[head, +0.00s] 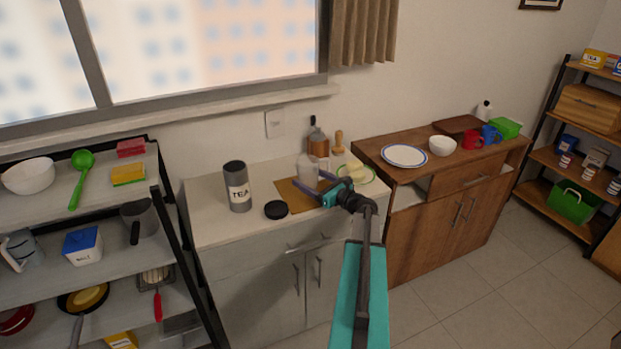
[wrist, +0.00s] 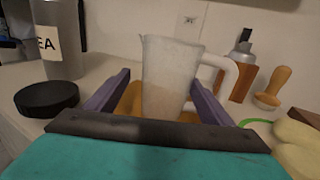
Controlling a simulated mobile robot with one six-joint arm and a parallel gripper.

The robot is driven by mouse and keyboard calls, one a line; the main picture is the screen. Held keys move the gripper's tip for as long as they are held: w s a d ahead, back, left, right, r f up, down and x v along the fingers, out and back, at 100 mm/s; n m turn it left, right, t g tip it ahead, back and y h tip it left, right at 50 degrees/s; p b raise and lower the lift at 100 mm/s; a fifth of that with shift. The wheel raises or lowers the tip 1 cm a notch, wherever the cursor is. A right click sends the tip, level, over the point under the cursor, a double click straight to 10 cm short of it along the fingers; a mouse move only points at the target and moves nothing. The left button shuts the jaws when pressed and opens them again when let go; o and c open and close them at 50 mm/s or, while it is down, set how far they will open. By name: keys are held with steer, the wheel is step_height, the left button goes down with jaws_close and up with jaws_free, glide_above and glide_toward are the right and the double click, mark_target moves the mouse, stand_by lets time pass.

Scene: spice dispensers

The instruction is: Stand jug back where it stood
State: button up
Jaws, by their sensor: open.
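The jug is translucent with a white handle and stands upright on the counter in the wrist view (wrist: 170,75); in the head view the jug (head: 307,168) is partly behind my gripper. My gripper (head: 312,187) is open, with its two purple fingers on either side of the jug in the wrist view (wrist: 165,98). I cannot tell whether either finger touches it. An orange-brown mat (head: 290,203) lies under and around the jug. The jug's lower front is partly hidden by my gripper.
A grey TEA canister (head: 237,190) and a black lid (head: 276,209) stand left of the jug. The counter's front left is clear.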

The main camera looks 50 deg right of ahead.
steer(key=s+b, duration=0.2)
steer(key=s, duration=0.8)
steer(key=shift+s+b, duration=0.35)
steer(key=shift+b, duration=0.05)
steer(key=shift+w, duration=0.1)
